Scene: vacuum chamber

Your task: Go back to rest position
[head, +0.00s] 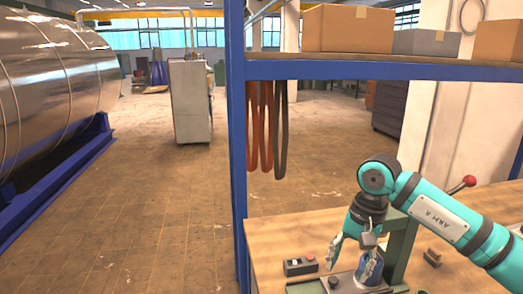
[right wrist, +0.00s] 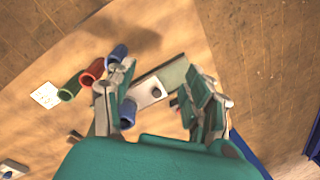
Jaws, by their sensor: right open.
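My right gripper (head: 350,262) hangs low over the wooden workbench (head: 280,235), pointing down, in front of a green stand with a red-knobbed lever (head: 468,182). It is open, and nothing shows held between its fingers. My left gripper is not in view.
Blue (right wrist: 117,54), red (right wrist: 92,68) and green (right wrist: 70,88) tubes lie nearby. A blue-framed shelf (head: 380,70) with boxes spans above the bench. The floor at left is open toward a steel chamber (head: 60,75).

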